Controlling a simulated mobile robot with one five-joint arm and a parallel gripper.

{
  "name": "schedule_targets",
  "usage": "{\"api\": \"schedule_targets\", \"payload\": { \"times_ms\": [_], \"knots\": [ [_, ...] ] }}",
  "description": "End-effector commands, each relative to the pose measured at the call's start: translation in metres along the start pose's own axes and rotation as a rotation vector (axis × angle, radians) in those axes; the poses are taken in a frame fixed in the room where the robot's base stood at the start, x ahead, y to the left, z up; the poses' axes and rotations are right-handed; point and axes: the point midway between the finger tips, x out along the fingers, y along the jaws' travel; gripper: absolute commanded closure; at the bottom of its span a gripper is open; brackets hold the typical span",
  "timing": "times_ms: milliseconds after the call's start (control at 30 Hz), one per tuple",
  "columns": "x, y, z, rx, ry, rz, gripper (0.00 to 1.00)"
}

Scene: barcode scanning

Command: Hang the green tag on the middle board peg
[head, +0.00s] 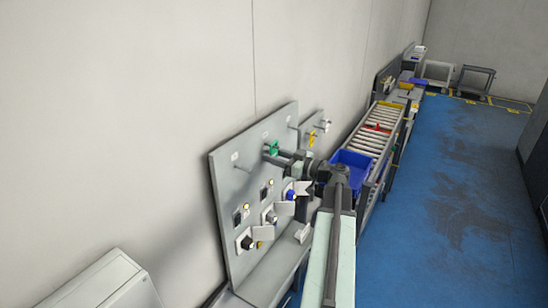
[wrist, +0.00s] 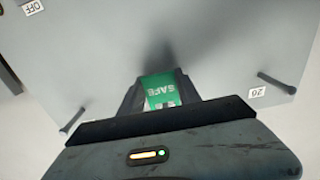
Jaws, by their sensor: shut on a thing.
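The green tag (head: 273,147), lettered "SAFE", is held up in front of the upper part of the grey board (head: 226,190). My gripper (head: 271,154) is shut on it. In the wrist view the tag (wrist: 163,92) sits between the two fingers of my gripper (wrist: 162,100), with the board face behind it. A left peg (head: 241,168) and a right peg (head: 294,128) stick out of the board. They also show in the wrist view, the left peg (wrist: 72,121) and right peg (wrist: 275,82) either side of the gripper. The middle peg is hidden; I cannot tell whether the tag touches it.
Below the pegs the board carries a black knob (head: 247,243), a grey knob (head: 269,217) and a blue knob (head: 290,197). A blue bin (head: 351,160) and a roller conveyor (head: 381,125) stand to the right. The blue floor (head: 430,230) is clear.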

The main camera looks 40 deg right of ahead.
Motion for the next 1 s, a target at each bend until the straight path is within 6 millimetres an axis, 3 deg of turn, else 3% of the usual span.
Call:
{"api": "schedule_targets", "payload": {
  "times_ms": [867, 900, 1000],
  "knots": [
    [0.0004, -0.0005, 0.0028, 0.0, 0.0, -0.001, 1.0],
    [0.0004, -0.0005, 0.0028, 0.0, 0.0, -0.001, 0.58],
    [0.0005, -0.0005, 0.0028, 0.0, 0.0, -0.001, 0.35]
  ]
}}
